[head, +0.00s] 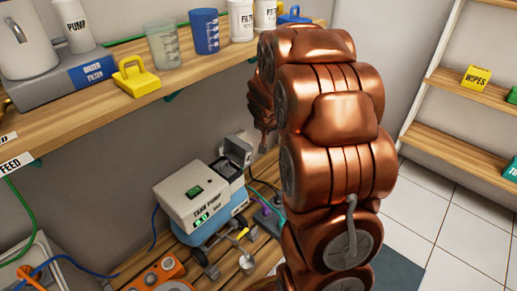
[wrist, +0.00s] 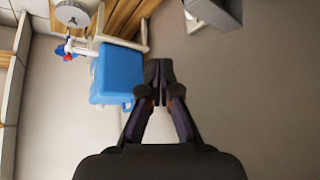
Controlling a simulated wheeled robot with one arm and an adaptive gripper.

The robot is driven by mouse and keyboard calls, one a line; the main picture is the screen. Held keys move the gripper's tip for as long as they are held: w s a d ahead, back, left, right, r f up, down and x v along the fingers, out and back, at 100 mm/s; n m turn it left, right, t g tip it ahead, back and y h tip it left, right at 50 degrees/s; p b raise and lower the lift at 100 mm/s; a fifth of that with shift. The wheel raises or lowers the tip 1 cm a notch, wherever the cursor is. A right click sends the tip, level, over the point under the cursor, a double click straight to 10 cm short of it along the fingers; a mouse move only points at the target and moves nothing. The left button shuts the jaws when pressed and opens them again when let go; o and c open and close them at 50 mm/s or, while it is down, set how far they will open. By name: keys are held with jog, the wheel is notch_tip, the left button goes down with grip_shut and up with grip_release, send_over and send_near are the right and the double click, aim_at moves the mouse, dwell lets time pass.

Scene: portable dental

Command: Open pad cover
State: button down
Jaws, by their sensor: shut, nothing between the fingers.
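No part is clearly marked as the pad cover, and I cannot tell which piece it is. A white and blue tank pump unit (head: 192,193) stands on the lower wooden bench, with a small grey box (head: 236,150) at its back right whose lid looks raised. In the wrist view, my gripper (wrist: 159,82) is shut and empty, its fingertips together in front of a plain wall. A blue block (wrist: 118,74) lies just left of the fingertips, and a dark grey boxy part (wrist: 216,12) is above right; neither visibly touches them.
A wooden shelf (head: 105,87) above the bench holds a yellow clip-like item (head: 136,77), a clear beaker (head: 163,46), a blue cup (head: 205,31) and white containers. Cables and an orange device (head: 160,274) clutter the bench. Open tiled floor (head: 455,225) lies at right.

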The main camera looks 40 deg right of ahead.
jog(key=w+d+f+m+t+y, duration=0.3)
jog(key=w+d+f+t, duration=0.45)
jog(key=w+d, duration=0.5)
jog(key=s+a+f+m+t+y, duration=0.2)
jog(key=s+f+m+t+y, duration=0.15)
jog(key=s+f+y, duration=0.75)
jog(key=w+a+r+h+b, duration=0.1)
jog(key=w+a+r+b, duration=0.2)
jog(key=w+a, duration=0.3)
jog(key=shift+a+m+h+b, duration=0.4)
jog(key=shift+a+b, duration=0.3)
jog(key=shift+a, duration=0.55)
jog(key=shift+r, duration=0.2)
